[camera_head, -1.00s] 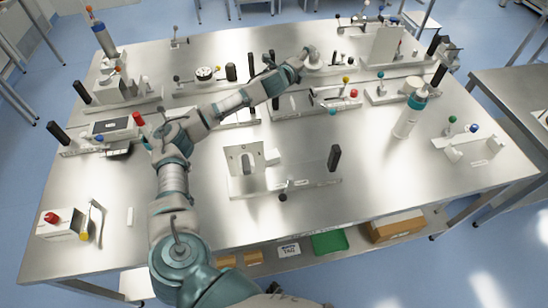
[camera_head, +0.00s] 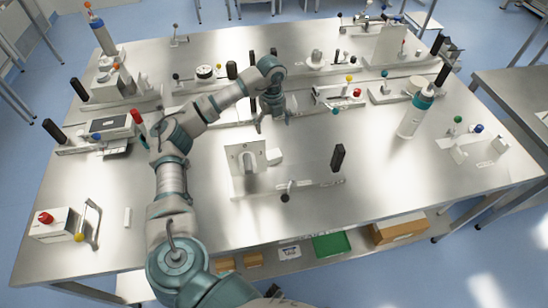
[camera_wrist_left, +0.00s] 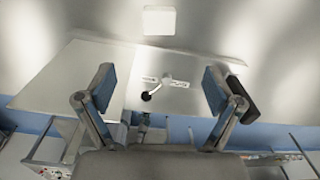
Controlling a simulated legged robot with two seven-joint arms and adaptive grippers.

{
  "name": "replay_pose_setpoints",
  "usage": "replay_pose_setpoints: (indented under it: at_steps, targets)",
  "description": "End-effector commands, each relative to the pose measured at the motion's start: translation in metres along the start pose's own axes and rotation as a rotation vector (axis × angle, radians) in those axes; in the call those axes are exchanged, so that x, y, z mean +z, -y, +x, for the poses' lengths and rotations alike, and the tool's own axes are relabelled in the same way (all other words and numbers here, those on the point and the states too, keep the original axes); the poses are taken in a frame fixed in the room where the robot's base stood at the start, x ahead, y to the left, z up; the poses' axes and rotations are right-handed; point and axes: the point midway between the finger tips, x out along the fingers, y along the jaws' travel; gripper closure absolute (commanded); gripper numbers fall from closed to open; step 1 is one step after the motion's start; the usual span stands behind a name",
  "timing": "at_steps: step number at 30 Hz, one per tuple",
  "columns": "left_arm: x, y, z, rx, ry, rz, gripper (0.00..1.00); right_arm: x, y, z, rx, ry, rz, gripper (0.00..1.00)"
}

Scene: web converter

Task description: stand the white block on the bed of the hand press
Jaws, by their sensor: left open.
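A small white block (camera_head: 274,156) lies on the table, just right of the upright white plate of the central fixture (camera_head: 245,160). The block also shows at the top of the left wrist view (camera_wrist_left: 159,20). The fixture has a flat base, a lever with a black ball and an upright black handle; it looks like the hand press, but I cannot be sure. My left gripper (camera_head: 266,124) points down behind the block, apart from it. In the left wrist view its two fingers (camera_wrist_left: 160,90) are spread and empty. My right gripper is not in view.
The black handle (camera_head: 338,157) stands at the fixture's right end. A row of devices fills the back. A white bottle with a teal band (camera_head: 409,120) stands to the right. A box with a red knob (camera_head: 54,223) sits front left.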

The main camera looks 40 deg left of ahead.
Motion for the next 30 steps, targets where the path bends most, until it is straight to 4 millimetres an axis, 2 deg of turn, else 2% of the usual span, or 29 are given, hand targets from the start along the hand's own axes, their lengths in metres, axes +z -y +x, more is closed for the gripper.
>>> replay_pose_setpoints:
  at_steps: [5, 9, 15, 24, 30]
  targets:
    - [0.000, -0.004, 0.024, 0.026, 0.014, -0.021, 0.08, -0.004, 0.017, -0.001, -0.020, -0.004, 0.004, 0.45]
    - [-0.003, -0.002, 0.056, 0.026, 0.015, -0.018, 0.08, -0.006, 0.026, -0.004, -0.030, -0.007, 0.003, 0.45]
    - [-0.004, -0.002, 0.099, 0.025, 0.015, -0.016, 0.08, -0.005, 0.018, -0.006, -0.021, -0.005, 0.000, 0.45]
    - [0.001, -0.003, 0.129, 0.020, 0.012, -0.016, 0.08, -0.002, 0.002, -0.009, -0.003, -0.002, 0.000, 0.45]
    - [0.001, -0.001, 0.161, 0.021, 0.011, -0.017, 0.08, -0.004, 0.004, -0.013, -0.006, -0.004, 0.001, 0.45]
